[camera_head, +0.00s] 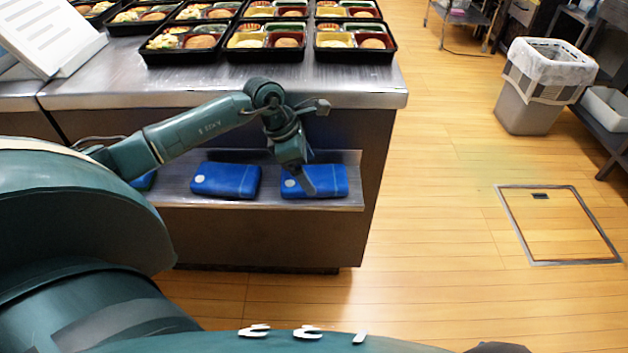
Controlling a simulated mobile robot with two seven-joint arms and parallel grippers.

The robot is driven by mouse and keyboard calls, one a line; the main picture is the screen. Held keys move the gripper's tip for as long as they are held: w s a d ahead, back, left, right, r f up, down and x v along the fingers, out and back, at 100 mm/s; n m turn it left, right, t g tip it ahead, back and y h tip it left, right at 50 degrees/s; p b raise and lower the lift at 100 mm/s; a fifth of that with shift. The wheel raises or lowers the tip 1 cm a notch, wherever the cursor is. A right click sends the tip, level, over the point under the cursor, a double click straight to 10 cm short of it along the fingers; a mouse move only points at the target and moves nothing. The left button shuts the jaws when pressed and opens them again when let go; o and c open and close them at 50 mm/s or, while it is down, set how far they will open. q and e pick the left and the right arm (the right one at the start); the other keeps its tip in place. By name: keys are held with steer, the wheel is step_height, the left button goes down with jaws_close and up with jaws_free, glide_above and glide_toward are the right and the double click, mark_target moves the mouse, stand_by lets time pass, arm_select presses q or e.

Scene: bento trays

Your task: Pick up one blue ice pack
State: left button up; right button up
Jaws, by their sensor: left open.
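Blue ice packs lie on the steel shelf (171,196) under the counter. The right ice pack (329,183) is near the shelf's right end. Another ice pack (225,180) lies left of it. A third (147,182) is mostly hidden behind my left arm. My left gripper (304,186) points down, open, at the right ice pack and covers part of its left half. I cannot tell whether it touches the pack. My right gripper is not in view.
Black bento trays (265,43) with food fill the back of the steel counter (340,88). A white sign stand (55,38) is at the left. A waste bin (530,118) stands on the wooden floor, right. The floor between is clear.

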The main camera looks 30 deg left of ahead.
arm_select(q)
steer(key=x, duration=0.2)
steer(key=shift+w+d+f, duration=0.1)
steer(key=shift+f, duration=0.2)
steer(key=shift+c, duration=0.2)
steer(key=shift+r, duration=0.1)
steer(key=c, duration=0.9)
